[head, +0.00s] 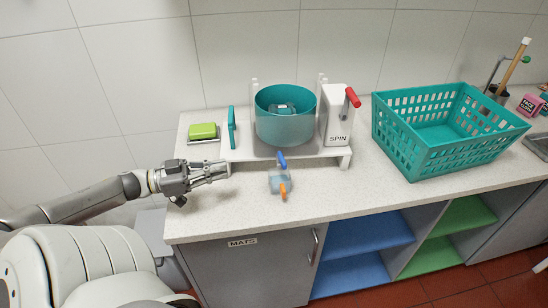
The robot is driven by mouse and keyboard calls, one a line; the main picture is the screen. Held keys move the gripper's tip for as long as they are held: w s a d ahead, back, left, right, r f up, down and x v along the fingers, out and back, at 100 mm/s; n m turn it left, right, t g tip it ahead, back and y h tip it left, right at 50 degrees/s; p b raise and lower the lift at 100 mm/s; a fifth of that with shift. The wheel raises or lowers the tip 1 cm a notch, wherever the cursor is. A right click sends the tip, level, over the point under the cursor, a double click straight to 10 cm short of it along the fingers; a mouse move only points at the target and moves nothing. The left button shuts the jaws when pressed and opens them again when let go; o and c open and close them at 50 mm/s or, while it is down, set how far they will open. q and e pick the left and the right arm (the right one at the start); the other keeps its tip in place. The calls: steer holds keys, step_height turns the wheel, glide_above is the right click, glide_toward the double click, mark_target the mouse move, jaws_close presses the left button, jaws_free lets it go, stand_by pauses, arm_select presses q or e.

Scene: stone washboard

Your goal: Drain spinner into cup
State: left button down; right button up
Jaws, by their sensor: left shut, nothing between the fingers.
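The spinner (285,125) is a clear drum with a teal inner basket, standing on a white raised stand (240,154). A dark teal item (282,108) lies inside the basket. A white box marked SPIN (337,120) with a red crank handle (352,97) stands at its right. A blue lever (282,160) shows at the stand's front edge. Just below it a small clear bluish cup (277,184) with an orange part stands on the counter. My left gripper (226,171) is shut and empty, left of the cup and apart from it. My right gripper is not in view.
A green sponge (203,131) on a small tray and an upright teal panel (231,128) are behind my left gripper. A large empty teal crate (440,135) stands on the right. The counter front between cup and crate is clear (370,190).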

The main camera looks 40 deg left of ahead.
arm_select(q)
glide_toward(282, 162)
steer(key=p+x, duration=0.1)
steer(key=x, duration=0.6)
steer(key=shift+w+a+r, duration=0.2)
steer(key=shift+w, duration=0.1)
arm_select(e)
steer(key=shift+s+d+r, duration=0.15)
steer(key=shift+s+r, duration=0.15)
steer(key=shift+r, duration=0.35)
